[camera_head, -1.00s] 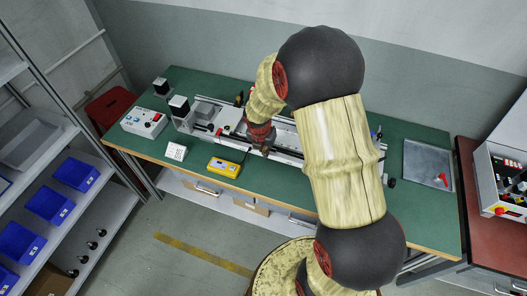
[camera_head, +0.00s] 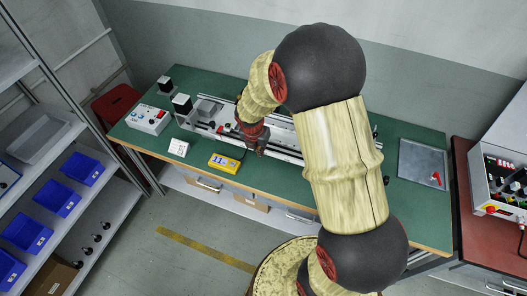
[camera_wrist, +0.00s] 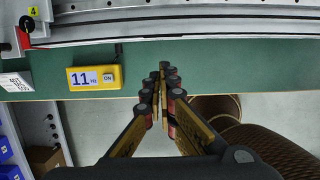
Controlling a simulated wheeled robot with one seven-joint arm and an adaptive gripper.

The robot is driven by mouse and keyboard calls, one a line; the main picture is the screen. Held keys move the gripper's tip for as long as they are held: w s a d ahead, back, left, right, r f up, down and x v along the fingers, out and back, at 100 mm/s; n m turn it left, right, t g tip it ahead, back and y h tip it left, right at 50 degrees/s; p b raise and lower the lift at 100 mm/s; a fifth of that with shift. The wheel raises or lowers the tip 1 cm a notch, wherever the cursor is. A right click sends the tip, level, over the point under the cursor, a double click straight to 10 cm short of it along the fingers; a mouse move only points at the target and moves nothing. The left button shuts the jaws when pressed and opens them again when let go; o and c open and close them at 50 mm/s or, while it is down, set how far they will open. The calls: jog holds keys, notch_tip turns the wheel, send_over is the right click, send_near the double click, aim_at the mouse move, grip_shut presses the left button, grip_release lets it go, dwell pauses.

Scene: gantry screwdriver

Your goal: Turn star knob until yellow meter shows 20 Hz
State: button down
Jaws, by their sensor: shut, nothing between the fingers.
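The yellow meter (camera_head: 224,163) lies near the front edge of the green bench. My gripper (camera_head: 261,151) is left of the bench's middle, right of the meter and in front of the long rail unit. In the wrist view my gripper (camera_wrist: 163,78) is shut and empty, its fingertips apart from the meter. A black knob-like part (camera_wrist: 27,23) with a red piece sits by a yellow 4 label at upper left. I cannot tell whether it is the star knob.
The metal rail unit (camera_head: 213,127) runs along the bench. A white control box (camera_head: 149,119) and a small white sign (camera_head: 178,148) stand to the left. A grey plate (camera_head: 412,162) with a red part lies at the right. Bare green surface lies around the meter.

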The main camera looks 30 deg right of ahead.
jog(key=p+v, duration=0.1)
jog(key=v, duration=0.4)
jog(key=shift+s+a+r, duration=0.15)
jog(key=shift+a+r, duration=0.05)
jog(key=shift+r, duration=0.15)
jog(key=s+a+m+g, duration=0.1)
jog(key=s+m+g, duration=0.1)
jog(key=s+m, duration=0.6)
jog(key=s+a+r+m+t, duration=0.2)
jog(key=s+a+r+m, duration=0.1)
jog(key=r+m, duration=0.3)
jog(key=s+a+r+m+t+y+b, duration=0.1)
jog(key=s+a+r+m+t, duration=0.1)
jog(key=s+r+m, duration=0.3)
jog(key=s+a+r+m+t+y, duration=0.1)
jog(key=s+a+r+m, duration=0.3)
jog(key=r, duration=0.8)
jog(key=m, duration=0.2)
jog(key=shift+s+a+r+m+t, duration=0.25)
jog(key=shift+s+a+m+t, duration=0.05)
jog(key=shift+s+a+t, duration=0.1)
